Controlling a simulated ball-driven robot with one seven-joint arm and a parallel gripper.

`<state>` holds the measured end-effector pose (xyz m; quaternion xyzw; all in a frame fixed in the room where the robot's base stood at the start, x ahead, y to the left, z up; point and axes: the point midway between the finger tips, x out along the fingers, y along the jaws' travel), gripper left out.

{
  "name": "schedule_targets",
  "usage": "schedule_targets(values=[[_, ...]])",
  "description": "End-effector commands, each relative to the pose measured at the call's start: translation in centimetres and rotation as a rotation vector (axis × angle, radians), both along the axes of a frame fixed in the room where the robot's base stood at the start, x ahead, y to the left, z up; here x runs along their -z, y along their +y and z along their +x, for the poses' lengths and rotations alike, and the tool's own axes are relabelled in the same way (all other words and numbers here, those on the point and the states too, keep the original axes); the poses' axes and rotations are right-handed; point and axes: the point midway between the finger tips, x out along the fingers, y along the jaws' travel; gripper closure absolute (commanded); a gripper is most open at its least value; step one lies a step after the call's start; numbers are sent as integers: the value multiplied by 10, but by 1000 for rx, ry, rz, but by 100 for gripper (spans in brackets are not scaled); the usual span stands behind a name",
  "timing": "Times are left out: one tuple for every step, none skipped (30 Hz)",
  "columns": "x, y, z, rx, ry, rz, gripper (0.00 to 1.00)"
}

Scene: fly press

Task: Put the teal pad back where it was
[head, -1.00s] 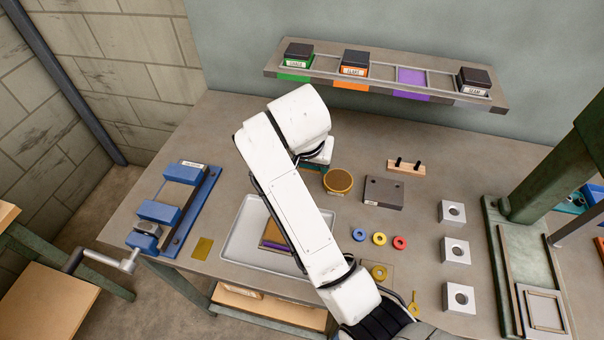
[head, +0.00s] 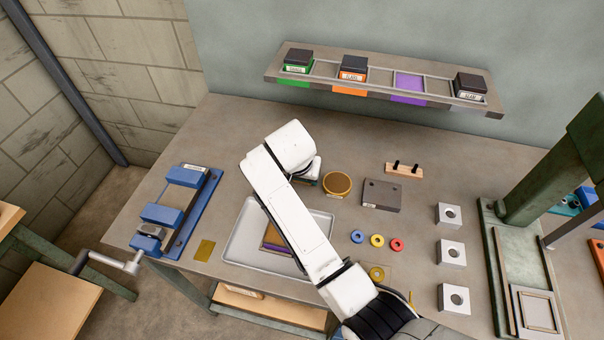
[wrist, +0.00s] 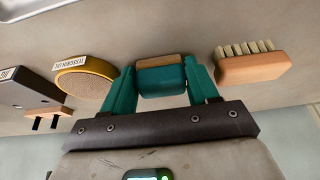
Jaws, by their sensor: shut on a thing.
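The teal pad (wrist: 162,80), a teal block with a tan face, sits between the two teal fingers of my gripper (wrist: 161,70) in the wrist view. The gripper is shut on it. In the wrist view the pad lies between a round yellow-rimmed tin and a wooden brush. I cannot tell whether it touches the bench. In the head view my arm covers most of the gripper and pad, just left of the tin and behind the tray.
The round tin (head: 337,184) and a dark plate (head: 381,195) stand right of the gripper. The brush (wrist: 250,68) shows in the wrist view. A white tray (head: 237,245) lies in front. A wall shelf (head: 440,98) has a bare purple bay. Free bench lies behind.

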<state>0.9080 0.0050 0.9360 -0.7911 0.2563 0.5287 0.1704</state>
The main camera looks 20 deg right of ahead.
Motion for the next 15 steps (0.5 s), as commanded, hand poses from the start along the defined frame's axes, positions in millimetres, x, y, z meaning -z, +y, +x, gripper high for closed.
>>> schedule_targets(values=[[0,0,0,0,0,0,65],[1,0,0,0,0,0,65],[3,0,0,0,0,0,65],[3,0,0,0,0,0,65],[3,0,0,0,0,0,39],[3,0,0,0,0,0,35],[3,0,0,0,0,0,32],[3,0,0,0,0,0,30],[3,0,0,0,0,0,26],[3,0,0,0,0,0,23],[3,0,0,0,0,0,20],[3,0,0,0,0,0,16],[3,0,0,0,0,0,16],[3,0,0,0,0,0,16],[3,0,0,0,0,0,16]])
